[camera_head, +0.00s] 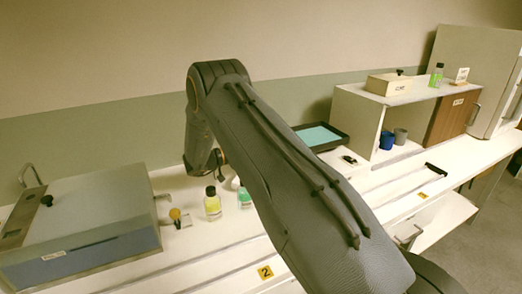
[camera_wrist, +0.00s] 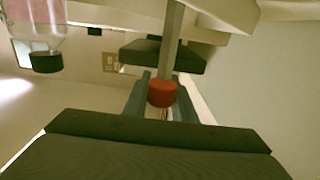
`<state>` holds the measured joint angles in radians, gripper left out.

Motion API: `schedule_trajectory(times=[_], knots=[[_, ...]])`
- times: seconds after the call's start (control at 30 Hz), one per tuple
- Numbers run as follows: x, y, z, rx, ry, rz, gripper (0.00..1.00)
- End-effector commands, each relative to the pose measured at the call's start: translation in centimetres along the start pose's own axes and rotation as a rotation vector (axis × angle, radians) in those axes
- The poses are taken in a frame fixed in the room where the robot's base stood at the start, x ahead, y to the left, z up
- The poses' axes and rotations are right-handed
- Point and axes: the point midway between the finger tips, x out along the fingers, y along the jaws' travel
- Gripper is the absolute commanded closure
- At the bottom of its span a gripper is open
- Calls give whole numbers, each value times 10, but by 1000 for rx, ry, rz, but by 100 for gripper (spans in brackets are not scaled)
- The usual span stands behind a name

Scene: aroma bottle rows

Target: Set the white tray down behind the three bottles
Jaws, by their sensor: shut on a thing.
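In the wrist view, which appears upside down, my gripper (camera_wrist: 178,106) is shut on a red knob (camera_wrist: 161,94) at the end of a pale post. The post runs to a white surface (camera_wrist: 215,12) at the picture's top, probably the white tray; only part of it shows. A bottle with pink liquid and a black cap (camera_wrist: 47,62) is at the upper left, apart from the gripper. In the head view, a yellow-liquid bottle (camera_head: 213,206) and a green-liquid bottle (camera_head: 244,199) stand on the counter. My arm hides the gripper and any third bottle there.
A large grey-lidded box (camera_head: 80,230) stands at left, beside a small yellow ball-topped item (camera_head: 175,214). A dark-rimmed teal tray (camera_head: 320,137) lies behind my arm. A white shelf (camera_head: 352,118) with blue and grey cups stands at right. A yellow "2" label (camera_head: 265,272) marks the front.

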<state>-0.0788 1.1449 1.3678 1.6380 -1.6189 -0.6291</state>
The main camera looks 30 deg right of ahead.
Motion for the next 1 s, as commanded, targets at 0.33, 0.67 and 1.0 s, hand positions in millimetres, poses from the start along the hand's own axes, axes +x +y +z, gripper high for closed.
schedule_trajectory(times=[0.33,0.67,1.0], knots=[[0,0,13,2,0,-1,100],[0,0,17,1,0,-1,58],[0,0,14,1,0,-1,58]])
